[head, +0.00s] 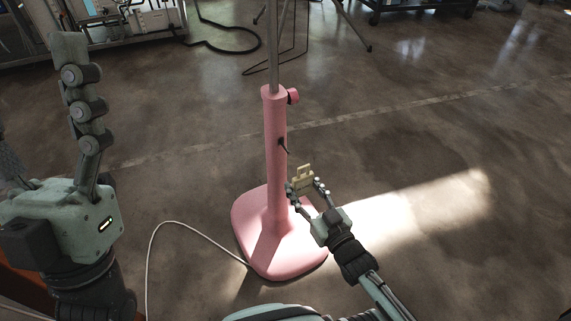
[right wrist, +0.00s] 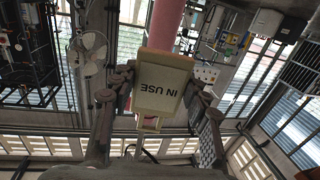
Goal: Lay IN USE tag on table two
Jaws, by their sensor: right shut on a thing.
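The IN USE tag (right wrist: 161,83), a pale cream plate with dark lettering, is held between the fingers of my right gripper (right wrist: 160,92). No table two can be made out in either view.
A pink stand (head: 275,150) with a broad base and upright pole stands close beside my right gripper. A pale cable (head: 165,224) runs over the floor to its base. Dark racks (head: 420,8) stand at the back. Open concrete floor (head: 450,150) lies to the right.

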